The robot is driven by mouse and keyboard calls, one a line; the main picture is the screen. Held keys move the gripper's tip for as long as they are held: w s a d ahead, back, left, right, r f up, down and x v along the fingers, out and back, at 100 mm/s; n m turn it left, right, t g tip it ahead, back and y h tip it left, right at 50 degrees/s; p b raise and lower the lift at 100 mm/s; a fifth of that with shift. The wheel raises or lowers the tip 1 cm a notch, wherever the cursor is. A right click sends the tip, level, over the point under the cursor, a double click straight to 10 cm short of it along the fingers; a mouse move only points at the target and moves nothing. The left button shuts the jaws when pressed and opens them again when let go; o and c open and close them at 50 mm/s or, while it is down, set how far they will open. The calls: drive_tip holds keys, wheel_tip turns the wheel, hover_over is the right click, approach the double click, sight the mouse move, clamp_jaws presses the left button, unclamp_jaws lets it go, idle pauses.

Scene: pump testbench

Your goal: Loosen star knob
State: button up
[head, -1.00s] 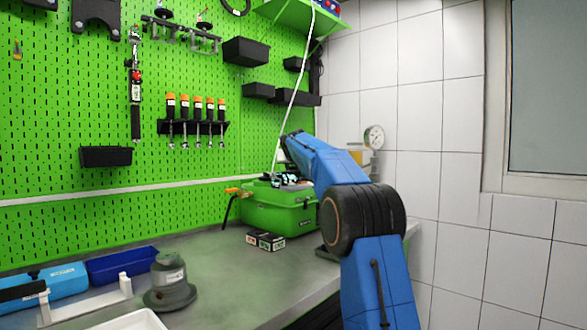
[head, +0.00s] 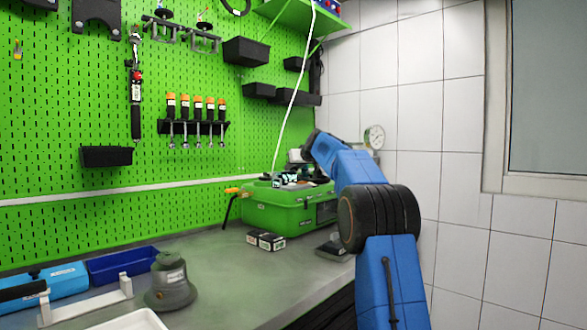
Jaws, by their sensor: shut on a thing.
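My blue arm rises from the bottom right, bends at its black joint and reaches over the right part of a green case (head: 280,214) at the back of the bench. Its far end is a dark wrist joint above the case. My gripper cannot be made out; it is hidden behind the wrist and arm or too small to tell. I cannot make out the star knob. Small black and white parts (head: 286,180) sit on top of the case, near the wrist.
A small black and white box (head: 266,240) lies before the case. A grey-green housing (head: 170,284), a blue tray (head: 124,264) and a light blue device (head: 52,285) are at left. Pegboard stands behind, tiled wall at right, with a round gauge (head: 374,137). The middle bench is clear.

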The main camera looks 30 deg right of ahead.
drive_tip(key=n+y, duration=0.4)
drive_tip(key=shift+d+y, duration=0.1)
drive_tip(key=shift+y, duration=0.3)
drive_tip(key=shift+n+g+y, duration=0.8)
drive_tip(key=shift+n+y, duration=0.4)
drive_tip(key=shift+n+g+y, duration=0.3)
drive_tip(key=shift+n+y, duration=0.2)
drive_tip(key=o, duration=0.8)
drive_tip(key=shift+c, duration=0.2)
drive_tip(key=v, duration=1.7)
drive_tip(key=shift+s, duration=0.2)
drive_tip(key=shift+d, duration=0.1)
